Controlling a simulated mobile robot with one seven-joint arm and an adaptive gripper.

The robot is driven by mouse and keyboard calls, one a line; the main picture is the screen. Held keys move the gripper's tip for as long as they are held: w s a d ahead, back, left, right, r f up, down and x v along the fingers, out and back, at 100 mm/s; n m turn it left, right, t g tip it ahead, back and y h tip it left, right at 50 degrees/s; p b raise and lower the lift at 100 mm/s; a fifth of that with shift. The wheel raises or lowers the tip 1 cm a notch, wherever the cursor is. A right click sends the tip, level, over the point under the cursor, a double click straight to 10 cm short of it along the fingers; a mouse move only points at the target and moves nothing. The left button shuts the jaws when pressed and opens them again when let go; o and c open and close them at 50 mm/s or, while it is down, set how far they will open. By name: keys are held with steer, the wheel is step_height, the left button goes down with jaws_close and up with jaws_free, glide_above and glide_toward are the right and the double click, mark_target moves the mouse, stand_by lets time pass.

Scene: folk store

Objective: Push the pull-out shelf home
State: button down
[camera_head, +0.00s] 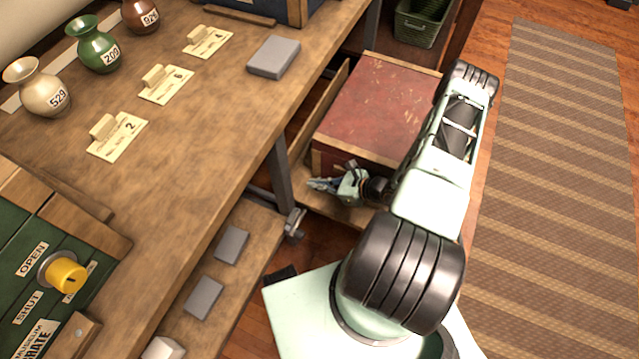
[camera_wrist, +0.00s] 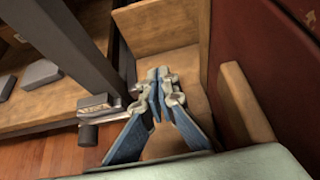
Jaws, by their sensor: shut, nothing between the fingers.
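The pull-out shelf (camera_head: 345,211) is a wooden tray at the table's right side, sticking out past the grey table leg. In the wrist view its raised wooden wall (camera_wrist: 160,28) and bare floor show. A large red box with wooden edges (camera_head: 372,108) sits on it and hides much of it. My gripper (camera_head: 314,184) is shut and empty, over the shelf's bare strip beside the box. In the wrist view the blue fingers (camera_wrist: 158,82) meet above the shelf floor. I cannot tell whether they touch it.
A metal latch-like fitting with a dark knob (camera_head: 293,225) sits by the table leg (camera_head: 280,175); it also shows in the wrist view (camera_wrist: 97,107). A lower shelf (camera_head: 245,220) holds grey blocks. Vases and numbered cards stand on the tabletop (camera_head: 200,130). A striped rug (camera_head: 560,150) lies clear at right.

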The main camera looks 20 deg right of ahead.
mark_target(297, 186)
steer(key=x, duration=0.2)
steer(key=b+x, duration=0.1)
steer(key=x, duration=0.2)
steer(key=r+x, duration=0.1)
steer(key=x, duration=0.1)
steer(key=shift+w+a+b, duration=0.3)
steer(key=shift+w+a, duration=0.1)
steer(key=shift+a, duration=0.05)
steer(key=shift+w+a, duration=0.45)
steer(key=shift+w, duration=0.1)
